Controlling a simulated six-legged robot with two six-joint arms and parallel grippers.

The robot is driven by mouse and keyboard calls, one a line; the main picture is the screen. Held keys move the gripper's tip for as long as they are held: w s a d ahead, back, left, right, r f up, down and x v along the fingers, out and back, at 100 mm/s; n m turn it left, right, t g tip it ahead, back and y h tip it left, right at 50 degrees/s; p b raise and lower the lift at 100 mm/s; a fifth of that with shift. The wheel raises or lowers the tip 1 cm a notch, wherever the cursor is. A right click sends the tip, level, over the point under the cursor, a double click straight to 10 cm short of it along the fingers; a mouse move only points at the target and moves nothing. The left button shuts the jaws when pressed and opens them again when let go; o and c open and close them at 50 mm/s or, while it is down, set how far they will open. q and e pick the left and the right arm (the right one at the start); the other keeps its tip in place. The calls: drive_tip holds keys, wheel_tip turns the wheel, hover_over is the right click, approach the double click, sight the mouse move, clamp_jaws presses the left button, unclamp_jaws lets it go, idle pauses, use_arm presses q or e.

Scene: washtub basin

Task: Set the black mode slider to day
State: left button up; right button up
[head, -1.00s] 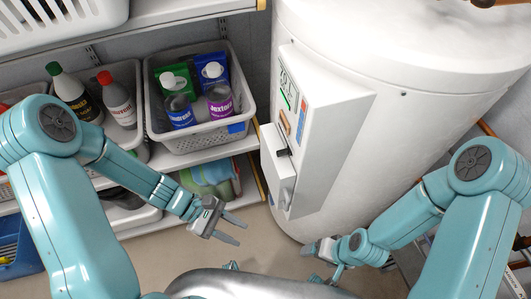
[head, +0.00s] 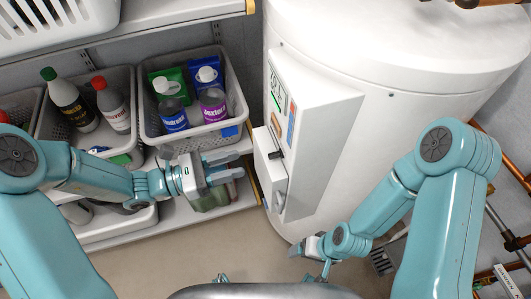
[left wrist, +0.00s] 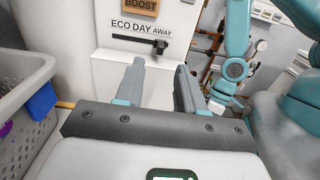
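The black mode slider (head: 277,154) sits on a white control box (head: 268,175) on the front of the large white tank. In the left wrist view the slider knob (left wrist: 161,46) stands at the right end of its dark slot, under the word AWAY. The printed labels read ECO DAY AWAY, with DAY in the middle. My left gripper (head: 232,165) is open and empty, left of the box and apart from it. Its two spread fingers (left wrist: 160,78) point toward the panel below the slider. My right gripper (head: 314,255) hangs low near the tank's base; its fingers are too small to read.
An orange BOOST button (left wrist: 141,5) is above the labels. A grey basket (head: 193,136) of bottles stands on the shelf left of the tank, near my left gripper. Copper pipes (head: 515,170) run at the right. Open floor (head: 200,255) lies below the shelf.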

sight(266, 163)
use_arm(q)
drive_tip(key=x, duration=0.8)
drive_tip(key=shift+d+p, duration=0.35)
drive_tip(key=shift+d, duration=0.05)
clamp_jaws()
idle(0.8)
